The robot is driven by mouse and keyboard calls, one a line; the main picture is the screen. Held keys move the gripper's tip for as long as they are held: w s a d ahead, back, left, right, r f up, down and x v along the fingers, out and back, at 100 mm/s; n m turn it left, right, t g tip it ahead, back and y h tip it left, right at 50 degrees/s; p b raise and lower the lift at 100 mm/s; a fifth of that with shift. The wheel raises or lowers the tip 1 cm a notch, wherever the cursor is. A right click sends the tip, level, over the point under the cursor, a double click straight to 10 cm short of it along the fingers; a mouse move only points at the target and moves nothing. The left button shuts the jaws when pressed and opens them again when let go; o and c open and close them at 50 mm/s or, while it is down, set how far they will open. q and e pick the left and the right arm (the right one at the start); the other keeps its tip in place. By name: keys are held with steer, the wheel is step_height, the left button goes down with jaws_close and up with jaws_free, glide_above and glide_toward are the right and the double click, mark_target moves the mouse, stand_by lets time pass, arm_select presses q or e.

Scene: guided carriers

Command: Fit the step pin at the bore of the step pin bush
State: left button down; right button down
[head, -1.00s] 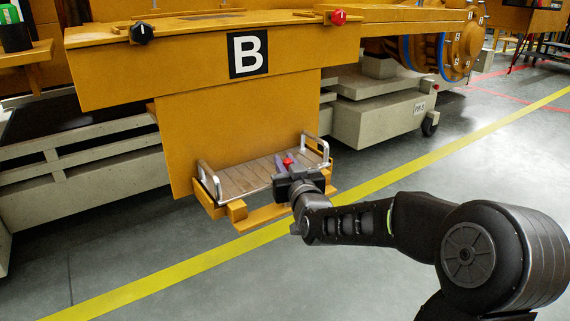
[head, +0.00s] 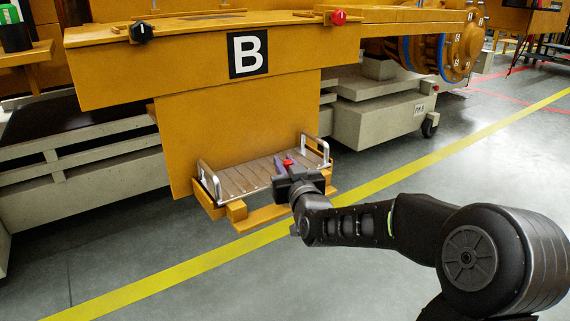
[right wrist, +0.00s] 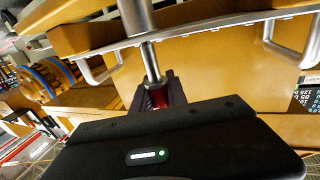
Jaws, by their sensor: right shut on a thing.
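The step pin has a red part (head: 288,162) that shows between my right gripper's fingers in the head view. My right gripper (head: 284,166) is shut on it, over the right part of the ribbed step under panel B. In the right wrist view, the gripper (right wrist: 158,92) has dark purple fingers around the red part, and a bare metal shaft (right wrist: 152,62) runs up from them. A thicker metal cylinder (right wrist: 136,16) continues the shaft at the top edge. I cannot tell whether it belongs to the pin or the step pin bush. No bore is visible. My left gripper is out of view.
The ribbed metal step (head: 235,181) has a bent metal handle at each end (head: 207,179). An orange ledge (head: 265,215) runs in front of it. The orange panel marked B (head: 235,125) stands behind. Grey floor with a yellow line (head: 190,270) is open in front.

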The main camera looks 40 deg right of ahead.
steer(key=shift+f+b, duration=0.3)
steer(key=shift+f, duration=0.7)
steer(key=shift+f, duration=0.8)
steer(key=shift+f, duration=0.25)
steer(key=c, duration=1.2)
jaws_free()
steer(key=shift+c, duration=0.2)
